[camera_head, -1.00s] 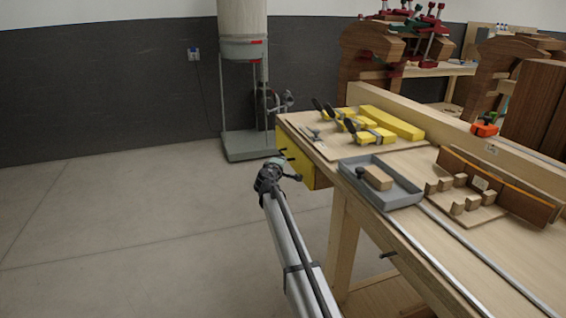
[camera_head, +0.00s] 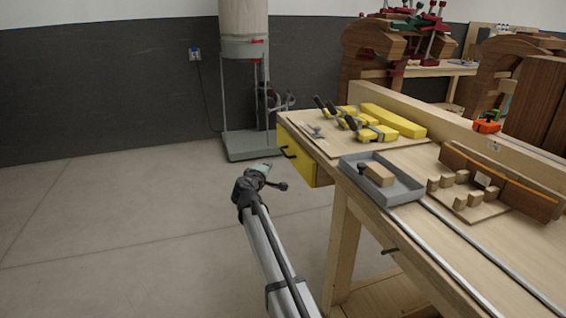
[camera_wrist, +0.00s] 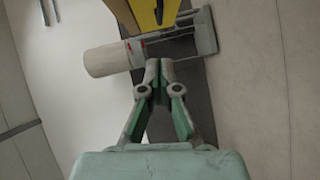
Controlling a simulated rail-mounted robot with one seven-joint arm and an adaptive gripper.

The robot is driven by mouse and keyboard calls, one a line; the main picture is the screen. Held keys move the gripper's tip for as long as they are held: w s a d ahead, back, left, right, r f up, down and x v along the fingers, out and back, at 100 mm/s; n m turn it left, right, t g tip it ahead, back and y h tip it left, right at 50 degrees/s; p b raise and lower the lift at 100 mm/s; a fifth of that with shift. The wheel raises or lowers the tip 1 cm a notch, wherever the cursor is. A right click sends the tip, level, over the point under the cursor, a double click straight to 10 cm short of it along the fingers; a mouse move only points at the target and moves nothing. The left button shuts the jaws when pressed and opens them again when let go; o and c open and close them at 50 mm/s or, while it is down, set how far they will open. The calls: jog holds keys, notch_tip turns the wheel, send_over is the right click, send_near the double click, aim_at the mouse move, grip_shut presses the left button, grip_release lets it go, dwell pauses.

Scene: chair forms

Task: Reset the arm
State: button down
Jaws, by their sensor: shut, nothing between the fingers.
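My gripper (camera_head: 264,169) is at the end of my raised arm, left of the workbench (camera_head: 345,235) and over open floor. It is apart from the yellow drawer front (camera_head: 297,162) with its dark handle. In the wrist view my gripper (camera_wrist: 160,66) has its grey-green fingers together at the tips with nothing between them. The yellow drawer front also shows at the top of the wrist view (camera_wrist: 147,14), beyond the fingertips.
On the bench are a grey tray (camera_head: 407,188) with a wooden block, yellow clamps (camera_head: 378,132) and a curved wooden form (camera_head: 500,183). A dust collector (camera_head: 243,100) stands by the dark wall. The floor (camera_head: 120,225) at left is clear.

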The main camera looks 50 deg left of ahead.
jog(key=w+d+f+m+g+h, duration=0.1)
jog(key=d+f+m+g+h, duration=0.6)
jog(key=d+f, duration=2.45)
jog(key=s+d+f+m+g+h, duration=0.25)
jog(key=d+f, duration=0.55)
jog(key=d, duration=0.4)
jog(key=s+d+f+m+g+h, duration=0.1)
jog(key=s+d+f+m, duration=0.15)
jog(key=d+f, duration=0.7)
jog(key=s+d+f+m+g, duration=0.25)
jog(key=s+d, duration=0.25)
jog(key=d, duration=0.5)
jog(key=s+d+f+m+g, duration=0.1)
jog(key=s+d+f+g, duration=0.15)
jog(key=s+d, duration=0.6)
jog(key=s+d+f+m+g+y, duration=0.1)
jog(key=s+d+f+m+g, duration=0.2)
jog(key=s+d, duration=0.7)
jog(key=s+d+f+m+g+y, duration=0.15)
jog(key=s+d+m, duration=0.25)
jog(key=s+d, duration=0.6)
notch_tip(320, 180, up, 12)
jog(key=p, duration=1.2)
jog(key=shift+w+g, duration=0.15)
jog(key=shift+g, duration=0.25)
